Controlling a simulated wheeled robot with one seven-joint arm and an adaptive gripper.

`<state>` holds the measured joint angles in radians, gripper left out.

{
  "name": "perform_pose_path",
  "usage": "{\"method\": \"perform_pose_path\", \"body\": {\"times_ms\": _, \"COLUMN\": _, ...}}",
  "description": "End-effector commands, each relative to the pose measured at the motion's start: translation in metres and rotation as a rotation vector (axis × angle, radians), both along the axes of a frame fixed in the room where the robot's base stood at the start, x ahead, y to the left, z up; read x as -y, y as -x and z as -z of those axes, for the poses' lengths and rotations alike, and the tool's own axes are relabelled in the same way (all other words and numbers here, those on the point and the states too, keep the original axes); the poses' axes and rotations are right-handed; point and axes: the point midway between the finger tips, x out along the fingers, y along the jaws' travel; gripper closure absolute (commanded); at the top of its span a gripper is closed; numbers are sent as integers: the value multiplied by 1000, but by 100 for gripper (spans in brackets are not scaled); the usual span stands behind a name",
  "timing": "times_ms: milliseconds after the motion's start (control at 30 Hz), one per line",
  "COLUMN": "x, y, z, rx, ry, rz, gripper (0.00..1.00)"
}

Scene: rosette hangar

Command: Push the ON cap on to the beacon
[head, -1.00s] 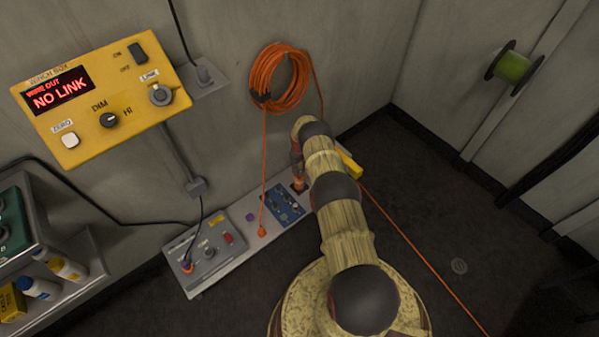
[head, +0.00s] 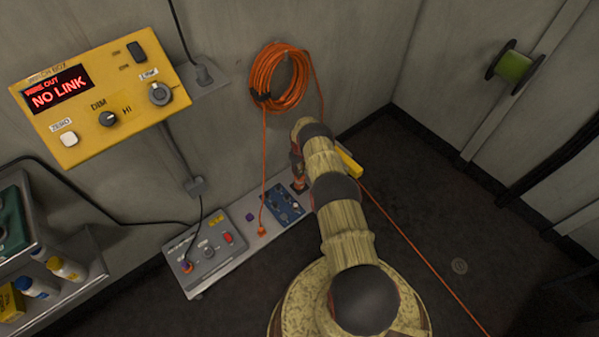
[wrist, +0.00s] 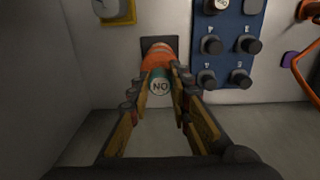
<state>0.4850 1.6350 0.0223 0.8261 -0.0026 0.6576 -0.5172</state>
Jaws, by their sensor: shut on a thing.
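The beacon (wrist: 160,55) is an orange cylinder on a dark square plate. The ON cap (wrist: 160,87) is a teal-green piece with a round white label, read upside down in the wrist view. It sits between the fingertips of my gripper (wrist: 162,80), which is shut on it, right in front of the beacon and about in line with it. I cannot tell whether the cap is seated or only touching. In the head view my gripper (head: 298,170) points down at the floor strip by the wall, and the cap is too small to make out there.
A blue panel with several black knobs (wrist: 228,40) stands close right of the beacon in the wrist view. A grey control box (head: 212,250) is on the same strip (head: 245,245). An orange cable coil (head: 278,78) hangs above, and the yellow winch box (head: 85,140) reads NO LINK.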

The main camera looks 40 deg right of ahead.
Motion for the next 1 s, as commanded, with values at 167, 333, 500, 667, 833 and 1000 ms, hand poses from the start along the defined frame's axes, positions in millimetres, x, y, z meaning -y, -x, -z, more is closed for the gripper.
{"method": "perform_pose_path", "body": {"times_ms": 167, "x": 0, "y": 0, "z": 1, "rx": 0, "ry": 0, "rz": 0, "gripper": 100}}
{"method": "perform_pose_path", "body": {"times_ms": 333, "x": 0, "y": 0, "z": 2, "rx": 0, "ry": 0, "rz": 0, "gripper": 100}}
{"method": "perform_pose_path", "body": {"times_ms": 500, "x": 0, "y": 0, "z": 2, "rx": 0, "ry": 0, "rz": 0, "gripper": 78}}
{"method": "perform_pose_path", "body": {"times_ms": 667, "x": 0, "y": 0, "z": 2, "rx": 0, "ry": 0, "rz": 0, "gripper": 69}}
{"method": "perform_pose_path", "body": {"times_ms": 833, "x": 0, "y": 0, "z": 2, "rx": 0, "ry": 0, "rz": 0, "gripper": 59}}
{"method": "perform_pose_path", "body": {"times_ms": 1000, "x": 0, "y": 0, "z": 2, "rx": 0, "ry": 0, "rz": 0, "gripper": 59}}
